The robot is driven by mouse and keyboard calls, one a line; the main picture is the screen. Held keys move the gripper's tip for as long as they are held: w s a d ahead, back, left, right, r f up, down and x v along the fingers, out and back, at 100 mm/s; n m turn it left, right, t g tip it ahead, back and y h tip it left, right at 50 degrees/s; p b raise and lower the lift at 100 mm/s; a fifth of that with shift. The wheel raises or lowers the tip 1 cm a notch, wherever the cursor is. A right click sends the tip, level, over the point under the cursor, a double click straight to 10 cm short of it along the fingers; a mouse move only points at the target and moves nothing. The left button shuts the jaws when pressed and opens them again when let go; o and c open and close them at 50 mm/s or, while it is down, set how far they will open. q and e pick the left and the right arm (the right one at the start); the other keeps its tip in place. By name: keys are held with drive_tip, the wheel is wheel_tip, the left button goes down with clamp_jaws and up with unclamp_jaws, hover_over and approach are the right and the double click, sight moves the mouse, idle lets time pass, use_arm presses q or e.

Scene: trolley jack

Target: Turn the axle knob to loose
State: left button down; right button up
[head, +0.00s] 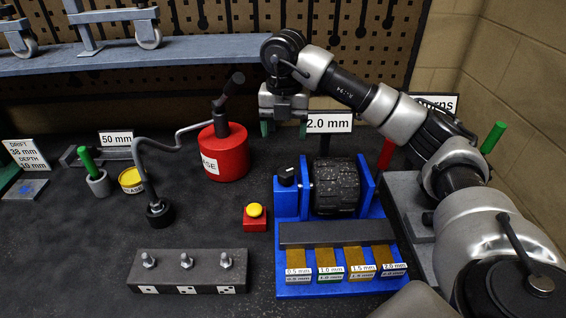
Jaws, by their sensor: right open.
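The blue fixture (293,290) stands on the bench right of centre and holds a dark ribbed wheel (335,187) between two blue uprights. A small black knob (287,175) sits on top of the left side of this fixture; it looks like the axle knob. Any loose or tight marking on it is too small to read. My right gripper (283,129) points down behind and above the knob, apart from it. Its fingers are spread and nothing shows between them. My left gripper is out of view.
A "2.0 mm" sign (329,123) stands behind the wheel. A red grease can (224,153) is left of the gripper. A red box with a yellow button (255,215) and a grey block with bolts (187,273) lie left of the fixture. My right arm spans the right side.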

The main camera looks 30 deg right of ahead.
sight(284, 171)
wheel_tip(284, 171, down, 11)
drive_tip(key=m+p, duration=0.6)
drive_tip(key=m, duration=1.1)
drive_tip(key=shift+a+f, duration=0.1)
drive_tip(key=shift+f, duration=0.5)
drive_tip(key=c, duration=0.9)
